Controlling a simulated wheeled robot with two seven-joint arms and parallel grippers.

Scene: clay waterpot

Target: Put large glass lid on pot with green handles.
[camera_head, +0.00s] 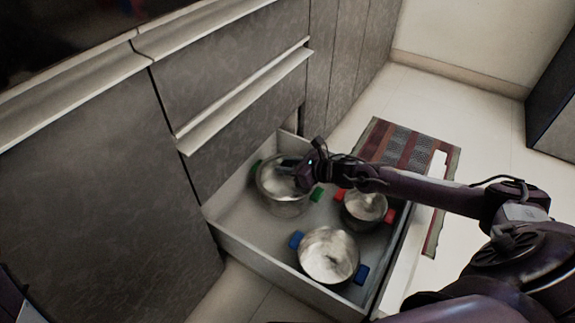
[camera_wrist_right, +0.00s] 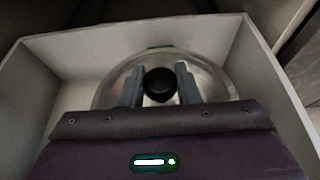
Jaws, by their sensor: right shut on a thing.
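The pot with green handles (camera_head: 288,206) stands at the back left inside the open drawer. The large glass lid (camera_wrist_right: 213,82) is at the pot's top; whether it rests fully on the rim I cannot tell. My right gripper (camera_head: 290,164) is over this pot and shut on the lid's black knob (camera_wrist_right: 159,84), with one finger on each side in the wrist view. My left gripper is not in view.
A pot with blue handles (camera_head: 328,256) and a smaller pot with red handles (camera_head: 365,208) stand in the same drawer (camera_head: 262,249). Cabinet fronts (camera_head: 90,190) rise at the left. A striped rug (camera_head: 400,143) lies on the floor beyond the drawer.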

